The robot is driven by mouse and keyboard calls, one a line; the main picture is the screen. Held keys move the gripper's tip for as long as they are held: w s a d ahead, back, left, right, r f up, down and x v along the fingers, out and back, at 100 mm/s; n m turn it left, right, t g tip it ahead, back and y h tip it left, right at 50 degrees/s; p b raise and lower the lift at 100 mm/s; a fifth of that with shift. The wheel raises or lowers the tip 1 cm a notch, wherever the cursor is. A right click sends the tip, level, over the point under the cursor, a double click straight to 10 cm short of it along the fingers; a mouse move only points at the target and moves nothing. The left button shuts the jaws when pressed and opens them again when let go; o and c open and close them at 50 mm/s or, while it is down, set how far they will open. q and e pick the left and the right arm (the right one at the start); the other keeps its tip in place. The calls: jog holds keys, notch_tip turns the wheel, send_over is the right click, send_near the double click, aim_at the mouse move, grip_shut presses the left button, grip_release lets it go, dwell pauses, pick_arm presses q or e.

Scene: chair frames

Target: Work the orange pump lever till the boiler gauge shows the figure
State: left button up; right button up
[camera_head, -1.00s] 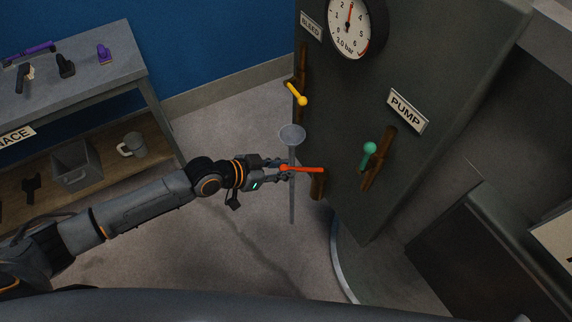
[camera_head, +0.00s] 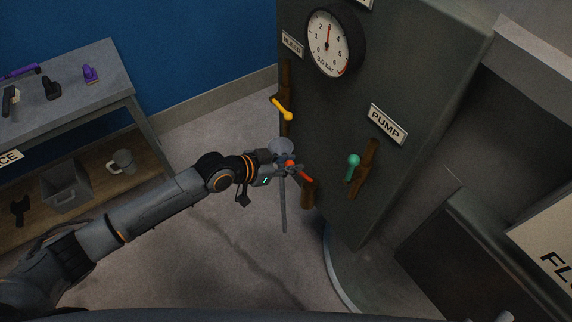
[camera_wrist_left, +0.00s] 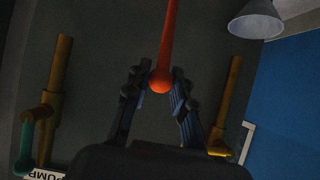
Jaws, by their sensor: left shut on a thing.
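The orange lever (camera_head: 306,177) sticks out from the lower left of the dark boiler panel, its ball end raised above its panel end. My left gripper (camera_head: 286,164) is shut on the ball end. In the left wrist view the orange ball (camera_wrist_left: 160,80) sits between the two fingers (camera_wrist_left: 160,92), with the rod running away to the panel. The round white boiler gauge (camera_head: 328,43) is on the upper panel. Its needle points nearly straight up, around 3, and the dial reads "3.0 bar". My right gripper is out of view.
A yellow lever (camera_head: 284,110) is up and left of the orange one; a green lever (camera_head: 353,167) is to the right, below the PUMP sign (camera_head: 387,124). A grey funnel-shaped thing on a thin post (camera_head: 283,205) stands close by my gripper. A workbench (camera_head: 105,85) is at left.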

pick_arm(q)
jog(key=shift+w+r, duration=0.1)
jog(key=shift+r, duration=0.1)
jog(key=shift+w+d+r, duration=0.25)
jog(key=shift+w+d, duration=0.2)
jog(key=shift+d, duration=0.15)
jog(key=shift+w+d+r, duration=0.3)
jog(key=shift+w+d, duration=0.1)
jog(key=shift+d, duration=0.2)
jog(key=shift+w+d+r, duration=0.25)
jog(key=shift+w+d, duration=0.2)
jog(key=shift+d, duration=0.15)
jog(key=o, duration=1)
jog(key=shift+f, duration=0.1)
jog(key=shift+s+a, duration=0.1)
